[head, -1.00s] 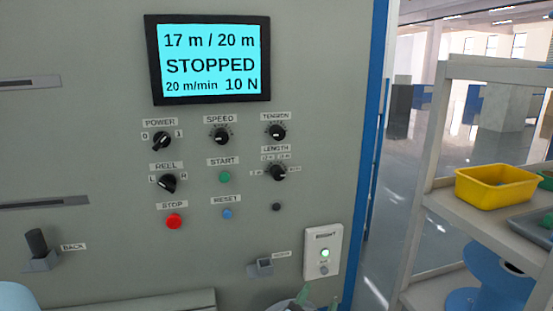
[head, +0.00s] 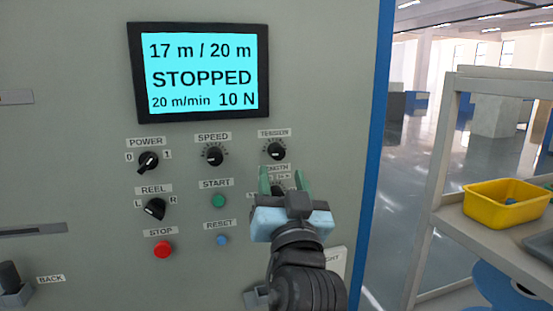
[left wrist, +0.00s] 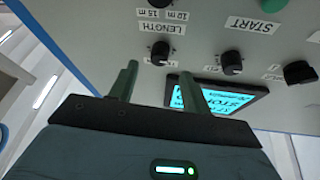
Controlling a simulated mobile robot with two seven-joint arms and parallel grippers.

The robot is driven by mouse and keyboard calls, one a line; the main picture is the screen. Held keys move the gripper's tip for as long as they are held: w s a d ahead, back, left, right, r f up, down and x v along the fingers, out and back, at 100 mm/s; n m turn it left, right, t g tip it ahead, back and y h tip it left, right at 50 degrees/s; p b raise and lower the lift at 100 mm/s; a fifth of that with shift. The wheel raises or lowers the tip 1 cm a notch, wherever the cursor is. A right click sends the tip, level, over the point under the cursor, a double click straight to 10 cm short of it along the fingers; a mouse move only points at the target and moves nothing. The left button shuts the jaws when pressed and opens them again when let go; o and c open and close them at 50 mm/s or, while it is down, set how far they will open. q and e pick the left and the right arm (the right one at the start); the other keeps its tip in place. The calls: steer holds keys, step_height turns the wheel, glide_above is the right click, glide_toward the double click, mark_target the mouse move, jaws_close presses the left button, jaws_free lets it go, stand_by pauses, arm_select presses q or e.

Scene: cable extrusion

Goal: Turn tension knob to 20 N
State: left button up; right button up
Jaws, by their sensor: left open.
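The tension knob (head: 276,151) is a black dial under the TENSION label at the panel's upper right. It also shows in the left wrist view (left wrist: 160,52), upside down. The display (head: 200,72) reads 17 m / 20 m, STOPPED, 20 m/min and 10 N. My left gripper (head: 277,171) is open and empty, its green fingers pointing at the panel just below the tension knob. In the left wrist view the fingertips (left wrist: 158,70) lie to either side of the knob's line, with no visible grip on it. The gripper hides most of the length knob. My right gripper is not in view.
The speed knob (head: 214,155) is left of the tension knob. The start button (head: 218,200), reset button (head: 222,240) and red stop button (head: 163,249) lie lower left. A shelf (head: 470,235) with a yellow bin (head: 505,204) stands right of the panel.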

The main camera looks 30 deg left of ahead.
mark_target(278, 156)
arm_select(q)
steer(key=x, duration=0.4)
steer(key=shift+r+p, duration=0.25)
steer(key=shift+p, duration=0.15)
steer(key=shift+w+a+r, duration=0.1)
steer(key=shift+w+a, duration=0.35)
steer(key=shift+w, duration=0.05)
steer(key=shift+c, duration=0.3)
steer(key=c, duration=0.9)
